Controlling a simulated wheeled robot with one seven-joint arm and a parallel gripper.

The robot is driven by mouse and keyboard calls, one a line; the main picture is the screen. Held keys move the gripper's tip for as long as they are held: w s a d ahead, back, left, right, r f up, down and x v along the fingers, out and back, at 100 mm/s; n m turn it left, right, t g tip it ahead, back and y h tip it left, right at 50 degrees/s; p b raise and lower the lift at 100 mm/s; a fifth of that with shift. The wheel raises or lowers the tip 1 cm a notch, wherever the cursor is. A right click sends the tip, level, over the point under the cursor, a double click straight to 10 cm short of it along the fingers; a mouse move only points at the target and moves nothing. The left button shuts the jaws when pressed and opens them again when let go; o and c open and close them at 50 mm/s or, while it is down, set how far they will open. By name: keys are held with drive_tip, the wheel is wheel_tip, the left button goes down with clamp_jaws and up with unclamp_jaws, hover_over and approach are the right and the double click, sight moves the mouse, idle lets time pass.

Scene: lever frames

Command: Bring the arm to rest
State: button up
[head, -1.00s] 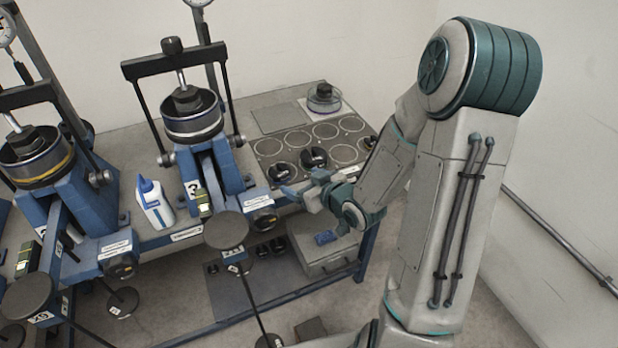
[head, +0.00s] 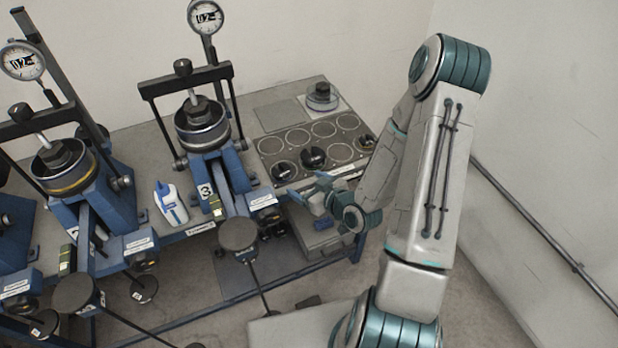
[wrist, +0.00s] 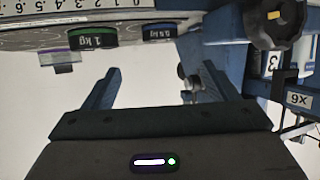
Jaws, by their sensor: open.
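My gripper (head: 318,190) is at the front edge of the bench, just in front of the tray of round recesses (head: 312,148). In the wrist view my gripper (wrist: 155,88) has its two fingers apart with nothing between them. My arm (head: 425,170) stands folded on the right side of the head view. Beyond the fingers, the wrist view shows a weight marked 1 kg with a green band (wrist: 92,38) and a blue-banded weight (wrist: 160,31).
Lever frames (head: 205,150) with dial gauges stand along the bench at centre and left. A white-and-blue bottle (head: 171,203) stands between two frames. Lever arms with round hangers (head: 238,235) jut out in front. A grey box (head: 318,232) sits below the bench. Open floor lies at right.

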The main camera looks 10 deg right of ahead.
drive_tip(key=shift+s+p, duration=0.2)
drive_tip(key=shift+p, duration=0.1)
drive_tip(key=s+d+r+m+g+h+b, duration=0.1)
drive_tip(key=s+d+r+g+h+b, duration=0.15)
drive_tip(key=r, duration=0.35)
drive_tip(key=s+d+r+m+g+h+b, duration=0.1)
drive_tip(key=d+r+g+h, duration=0.25)
drive_tip(key=r, duration=0.35)
drive_tip(key=s+a+r+m+g, duration=0.1)
drive_tip(key=s+r, duration=0.3)
drive_tip(key=s, duration=0.4)
drive_tip(key=s+a+r+m+g+b, duration=0.1)
drive_tip(key=s+a+r+m, duration=0.1)
drive_tip(key=s+r, duration=0.3)
drive_tip(key=s+a, duration=0.1)
drive_tip(key=s, duration=0.2)
drive_tip(key=shift+s+r+b, duration=0.15)
drive_tip(key=shift+s+b, duration=0.15)
